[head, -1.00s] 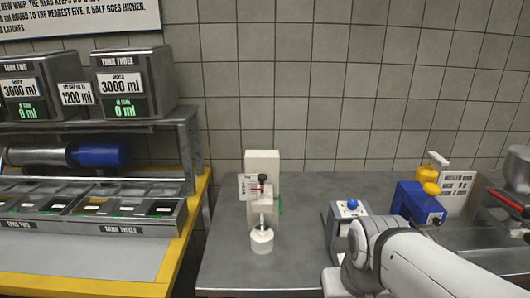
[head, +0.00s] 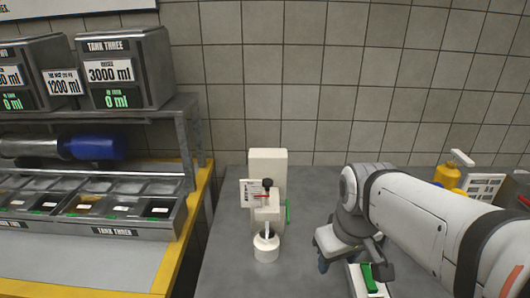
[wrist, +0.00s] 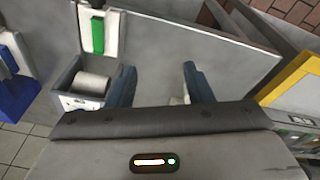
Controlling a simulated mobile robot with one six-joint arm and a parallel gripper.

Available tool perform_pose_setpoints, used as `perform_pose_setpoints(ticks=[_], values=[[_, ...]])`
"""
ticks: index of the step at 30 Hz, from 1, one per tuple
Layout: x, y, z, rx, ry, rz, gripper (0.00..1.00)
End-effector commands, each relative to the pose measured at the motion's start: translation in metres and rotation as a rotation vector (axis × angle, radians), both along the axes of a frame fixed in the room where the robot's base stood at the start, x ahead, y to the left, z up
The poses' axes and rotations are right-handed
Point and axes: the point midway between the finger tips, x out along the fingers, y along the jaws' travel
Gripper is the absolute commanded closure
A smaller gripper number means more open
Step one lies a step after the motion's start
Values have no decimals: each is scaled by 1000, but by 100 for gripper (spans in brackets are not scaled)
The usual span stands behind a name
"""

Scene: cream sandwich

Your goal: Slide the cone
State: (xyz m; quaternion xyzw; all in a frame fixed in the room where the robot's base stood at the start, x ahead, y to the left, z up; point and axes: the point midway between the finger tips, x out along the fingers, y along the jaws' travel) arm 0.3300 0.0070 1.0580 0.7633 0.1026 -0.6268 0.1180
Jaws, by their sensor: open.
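A white upright stand (head: 268,165) with a black knob (head: 267,183) stands on the grey counter in the head view. A narrow tapering piece (head: 268,230) points down from it over a white round cup (head: 266,247); I cannot tell if this piece is the cone. My gripper (wrist: 160,75) is open, its two blue fingers apart, with nothing clearly held between them. In the head view it is right of the stand and apart from it, partly hidden by my arm. A white piece with a green strip (head: 370,278) shows below it, and a green strip also shows in the wrist view (wrist: 97,33).
Tank boxes (head: 122,68) and a rack of bins (head: 130,218) stand at the left beside a yellow edge (head: 190,215). A yellow pump bottle (head: 447,175) is at the back right. The wrist view shows a grey box with a white cylinder (wrist: 93,83).

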Motion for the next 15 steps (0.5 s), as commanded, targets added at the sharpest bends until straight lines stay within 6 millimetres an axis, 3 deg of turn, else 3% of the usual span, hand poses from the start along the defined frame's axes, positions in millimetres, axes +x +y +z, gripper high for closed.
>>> perform_pose_setpoints(ticks=[1,6,15], values=[[16,6,21,-20,12,126,53],[65,35,73,-97,56,653,53],[139,98,139,-182,106,1550,53]])
